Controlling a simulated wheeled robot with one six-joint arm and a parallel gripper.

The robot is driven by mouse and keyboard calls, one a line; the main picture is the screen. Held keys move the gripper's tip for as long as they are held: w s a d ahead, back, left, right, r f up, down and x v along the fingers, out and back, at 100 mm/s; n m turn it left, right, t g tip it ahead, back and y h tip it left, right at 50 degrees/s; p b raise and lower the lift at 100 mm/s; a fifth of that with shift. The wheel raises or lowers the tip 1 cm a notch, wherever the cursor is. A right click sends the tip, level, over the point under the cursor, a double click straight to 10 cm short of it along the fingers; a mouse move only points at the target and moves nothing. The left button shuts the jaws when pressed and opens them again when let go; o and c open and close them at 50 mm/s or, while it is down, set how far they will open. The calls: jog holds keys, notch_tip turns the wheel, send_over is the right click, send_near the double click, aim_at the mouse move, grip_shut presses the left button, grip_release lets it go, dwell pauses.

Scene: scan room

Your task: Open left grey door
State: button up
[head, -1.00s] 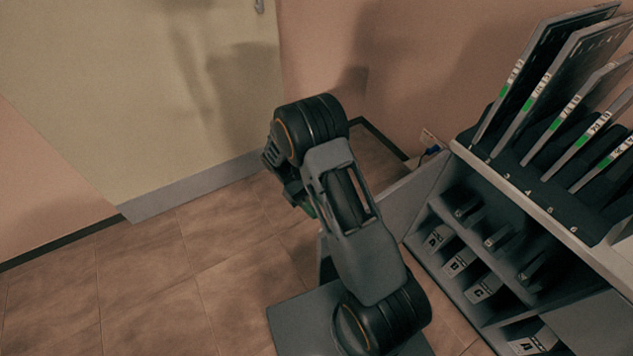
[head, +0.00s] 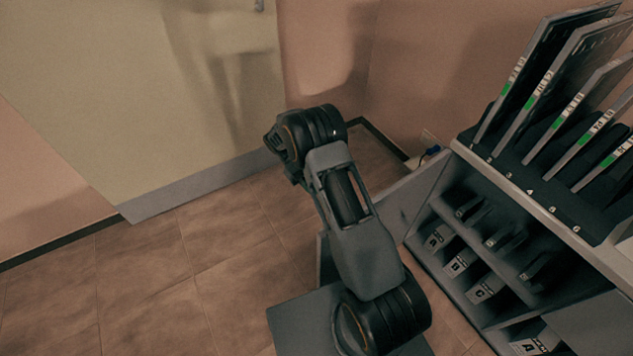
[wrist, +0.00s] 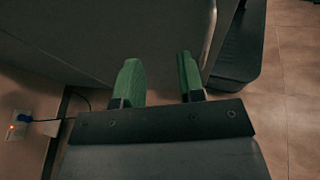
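In the head view a grey door panel (head: 412,198) stands out from the left side of the grey cabinet, at an angle to its open shelves. My arm covers part of it. In the wrist view a large grey surface (wrist: 105,40) with a rounded right edge fills the upper left; it looks like the door panel, but I cannot be sure. My gripper (wrist: 157,65) has two green fingers apart with nothing between them. The grey surface shows behind them; I cannot tell whether they touch it. In the head view the fingers are hidden behind my wrist.
The cabinet's shelves (head: 480,240) hold labelled dark items, and several upright panels (head: 560,90) stand in a rack on top. A beige room door (head: 150,100) is at the back. The floor (head: 180,270) at left is clear.

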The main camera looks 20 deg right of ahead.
jog(key=shift+w+d, duration=0.2)
jog(key=shift+w, duration=0.35)
dwell(0.6)
